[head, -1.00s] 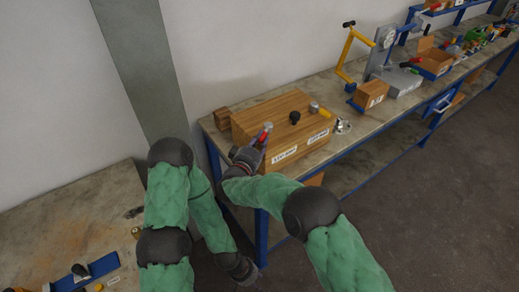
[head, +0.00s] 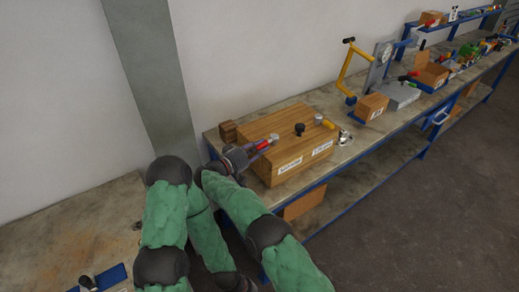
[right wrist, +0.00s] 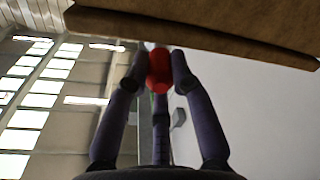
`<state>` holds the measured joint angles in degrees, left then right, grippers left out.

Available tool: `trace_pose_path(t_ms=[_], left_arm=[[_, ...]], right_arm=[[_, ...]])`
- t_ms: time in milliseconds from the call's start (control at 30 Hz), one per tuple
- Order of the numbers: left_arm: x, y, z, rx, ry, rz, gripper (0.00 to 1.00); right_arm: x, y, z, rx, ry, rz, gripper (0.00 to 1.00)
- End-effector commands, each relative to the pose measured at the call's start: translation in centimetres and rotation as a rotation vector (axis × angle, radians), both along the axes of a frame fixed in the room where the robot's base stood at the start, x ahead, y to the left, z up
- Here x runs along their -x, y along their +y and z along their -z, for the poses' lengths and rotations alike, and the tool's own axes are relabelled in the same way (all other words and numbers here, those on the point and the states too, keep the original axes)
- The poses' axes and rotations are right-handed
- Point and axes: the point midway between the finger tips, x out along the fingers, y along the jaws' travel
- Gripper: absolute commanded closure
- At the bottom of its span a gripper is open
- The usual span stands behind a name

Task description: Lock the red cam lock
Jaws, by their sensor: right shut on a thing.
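The red cam lock (head: 263,144) sits at the left front end of the wooden box (head: 290,124), beside a grey round piece (head: 275,137). Its red handle points left toward my right gripper (head: 252,150). My right gripper is shut on the red handle. In the right wrist view the red handle (right wrist: 159,70) is between the fingers (right wrist: 160,72), just below the wooden edge (right wrist: 190,30). My left gripper (head: 234,283) hangs low at the bottom edge, partly cut off; its fingers cannot be made out.
A yellow crank (head: 350,72) and another wooden box (head: 371,107) stand farther right on the workbench (head: 352,150).

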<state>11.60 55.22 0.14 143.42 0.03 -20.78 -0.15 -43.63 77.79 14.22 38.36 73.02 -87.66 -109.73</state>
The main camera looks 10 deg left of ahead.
Motion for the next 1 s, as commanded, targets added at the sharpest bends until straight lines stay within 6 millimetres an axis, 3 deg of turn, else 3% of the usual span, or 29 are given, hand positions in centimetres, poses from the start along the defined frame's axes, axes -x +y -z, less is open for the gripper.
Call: trace_pose_path(t_ms=[1000], left_arm=[[0.01,0.0,1.17,0.0,0.0,0.0,0.6]], right_arm=[[-0.53,0.48,-0.64,-0.004,-0.011,0.115,1.0]])
